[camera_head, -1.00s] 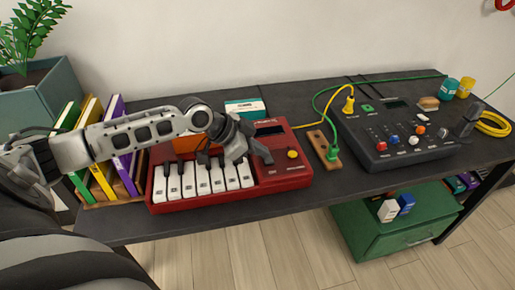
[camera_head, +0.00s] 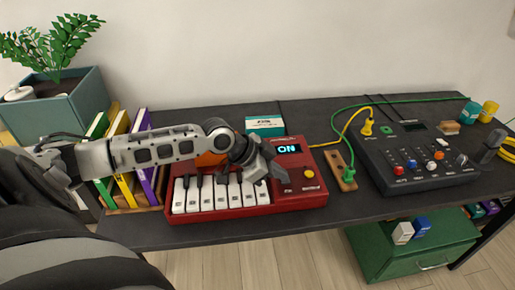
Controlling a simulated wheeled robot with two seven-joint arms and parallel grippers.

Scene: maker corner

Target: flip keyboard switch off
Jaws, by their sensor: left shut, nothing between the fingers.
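The red keyboard (camera_head: 300,200) lies on the dark table with its white and black keys facing me. Its small display (camera_head: 287,149) is lit and reads "ON". A yellow round knob (camera_head: 309,174) is on its right panel. My left gripper (camera_head: 271,175) is shut and empty, over the right end of the keys and the left edge of that panel. I cannot make out the switch clearly; the gripper hides part of the panel. Whether the fingertips touch the keyboard I cannot tell. My right gripper is not in view.
A dark mixer (camera_head: 420,179) with knobs stands to the right, past a wooden strip (camera_head: 341,172) with green and yellow cables. Books (camera_head: 125,179) stand at the left, under my left arm. A teal box (camera_head: 265,125) is behind the keyboard. A green cabinet (camera_head: 400,258) is below.

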